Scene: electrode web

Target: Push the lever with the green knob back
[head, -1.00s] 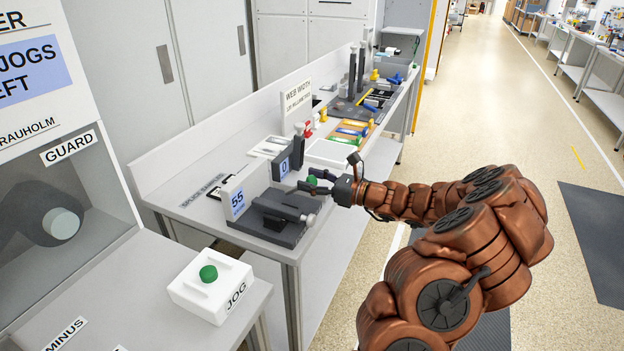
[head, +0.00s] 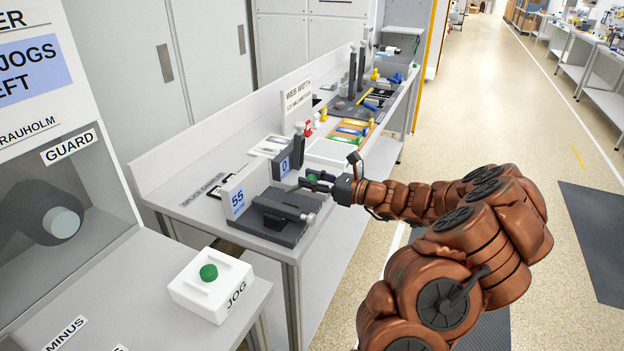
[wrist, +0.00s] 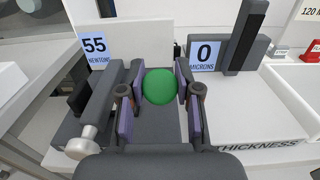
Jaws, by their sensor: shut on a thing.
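The green knob (wrist: 160,86) sits between the two fingers of my gripper (wrist: 159,92) in the wrist view, with both pads against its sides. In the head view my gripper (head: 318,182) reaches in from the right at the bench, and its fingers hide most of the knob (head: 312,177). The lever below the knob is hidden by the gripper. A dark grey fixture (head: 278,222) with a bar and a silver end knob (wrist: 82,142) stands beside it, in front of a panel reading 55 newtons (wrist: 95,46).
A grey gauge reading 0 microns (wrist: 207,55) stands just behind and to the right. A white box with a green JOG button (head: 209,273) is on the nearer table. Tools and bins crowd the bench's far end. The aisle on the right is clear.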

